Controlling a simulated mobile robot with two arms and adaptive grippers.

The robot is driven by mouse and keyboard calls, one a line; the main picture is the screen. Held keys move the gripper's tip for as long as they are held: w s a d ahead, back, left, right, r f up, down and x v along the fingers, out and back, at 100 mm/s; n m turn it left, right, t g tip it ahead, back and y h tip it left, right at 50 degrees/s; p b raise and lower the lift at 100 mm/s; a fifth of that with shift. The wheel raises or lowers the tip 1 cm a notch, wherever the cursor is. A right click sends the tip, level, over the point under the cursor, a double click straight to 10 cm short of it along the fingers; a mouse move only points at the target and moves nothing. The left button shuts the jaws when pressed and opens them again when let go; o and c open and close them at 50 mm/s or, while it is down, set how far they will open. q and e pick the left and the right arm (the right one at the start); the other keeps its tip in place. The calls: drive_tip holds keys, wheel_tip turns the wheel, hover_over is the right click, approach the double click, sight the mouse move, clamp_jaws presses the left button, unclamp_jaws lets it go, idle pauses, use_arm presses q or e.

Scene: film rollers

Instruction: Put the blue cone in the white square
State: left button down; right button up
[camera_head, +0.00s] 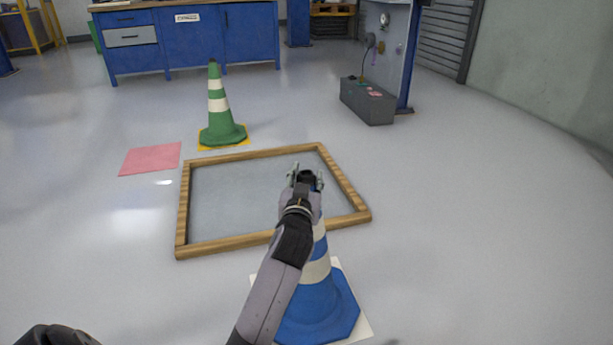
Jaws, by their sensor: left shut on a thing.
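The blue cone (318,300) with white bands is upright at the bottom centre. A white square (362,328) shows around the cone's base, with corners out to the left and right. I cannot tell whether the base touches the square or hangs just above it. My left gripper (306,180) is at the cone's top and shut on it. My gripper and forearm hide the cone's tip and part of its left side. My right gripper is not in view.
A wooden frame (230,243) lies on the floor just beyond the cone. A green cone (219,120) stands on a yellow square (207,147) behind it. A pink square (150,159) lies empty at left. A grey box (368,102) and blue workbench (190,40) stand farther back. The right floor is clear.

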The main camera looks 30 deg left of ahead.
use_arm(q)
drive_tip(key=c, duration=1.4)
unclamp_jaws()
drive_tip(key=o, duration=0.4)
drive_tip(key=shift+s+d, duration=0.1)
